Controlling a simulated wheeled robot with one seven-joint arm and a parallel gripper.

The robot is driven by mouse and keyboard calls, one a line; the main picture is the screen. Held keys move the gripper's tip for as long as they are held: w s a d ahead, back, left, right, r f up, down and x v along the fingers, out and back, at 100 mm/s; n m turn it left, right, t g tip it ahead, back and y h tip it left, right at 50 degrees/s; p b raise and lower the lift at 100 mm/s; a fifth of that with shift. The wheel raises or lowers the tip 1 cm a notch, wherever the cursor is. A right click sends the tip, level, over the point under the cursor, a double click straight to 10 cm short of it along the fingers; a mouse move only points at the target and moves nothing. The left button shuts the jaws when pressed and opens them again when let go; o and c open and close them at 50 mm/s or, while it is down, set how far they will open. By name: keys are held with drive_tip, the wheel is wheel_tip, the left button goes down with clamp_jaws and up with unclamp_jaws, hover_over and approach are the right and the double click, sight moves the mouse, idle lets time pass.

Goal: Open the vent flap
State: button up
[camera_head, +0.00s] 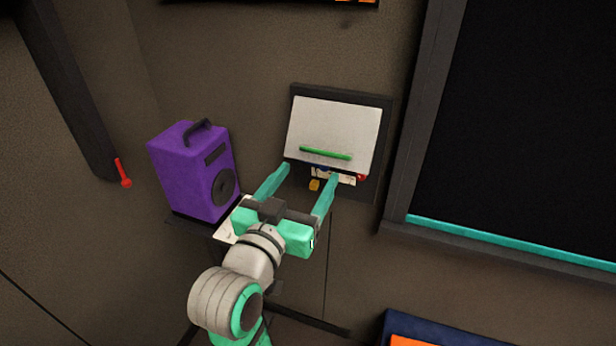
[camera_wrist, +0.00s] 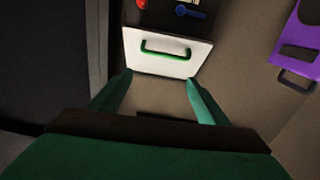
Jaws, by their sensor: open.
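The vent flap is a pale panel (camera_head: 335,122) with a green bar handle (camera_head: 326,153) near its lower edge, in a dark wall frame. It also shows in the wrist view (camera_wrist: 160,60), handle (camera_wrist: 166,49) included. Its lower edge appears to stand out from the frame, though how far I cannot tell. My gripper (camera_head: 309,173) is open and empty, its fingers pointing at the panel from below the handle. In the wrist view the fingertips (camera_wrist: 159,76) sit apart from the handle, on either side of the flap's narrower edge.
Below the flap are a red knob (camera_head: 362,177), a yellow piece (camera_head: 314,185) and a blue control (camera_wrist: 188,12). A purple speaker (camera_head: 190,175) stands left of my gripper. A red lever (camera_head: 123,173) is on the left wall. A large dark framed panel (camera_head: 520,120) lies right.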

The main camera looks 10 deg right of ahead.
drive_tip(key=d+n+h, duration=0.1)
drive_tip(key=d, duration=0.1)
drive_tip(key=d+f+n+g+h, duration=0.1)
drive_tip(key=h, duration=0.1)
drive_tip(key=s+d+n+g+h, duration=0.1)
drive_tip(key=d+n+h, duration=0.1)
drive_tip(key=shift+d+f, duration=0.35)
drive_tip(key=c, duration=1.5)
drive_tip(key=n+h, duration=0.1)
drive_tip(key=d+n+h, duration=0.1)
drive_tip(key=n, duration=0.1)
drive_tip(key=s+d+n, duration=0.1)
drive_tip(key=n, duration=0.1)
drive_tip(key=shift+f+g+h, duration=0.3)
drive_tip(key=shift+f+h, duration=0.1)
clamp_jaws()
drive_tip(key=w+a+f+n+t+y, duration=0.25)
drive_tip(key=f+n+t, duration=0.2)
drive_tip(key=n, duration=0.85)
drive_tip(key=w+a+f+n+t+y, duration=0.25)
drive_tip(key=f+n+t, duration=0.2)
drive_tip(key=n, duration=0.95)
drive_tip(key=w+d+r+h, duration=0.1)
drive_tip(key=w+d+r, duration=0.3)
drive_tip(key=w+r, duration=0.1)
drive_tip(key=shift+w+r, duration=0.4)
drive_tip(key=shift+r, duration=0.05)
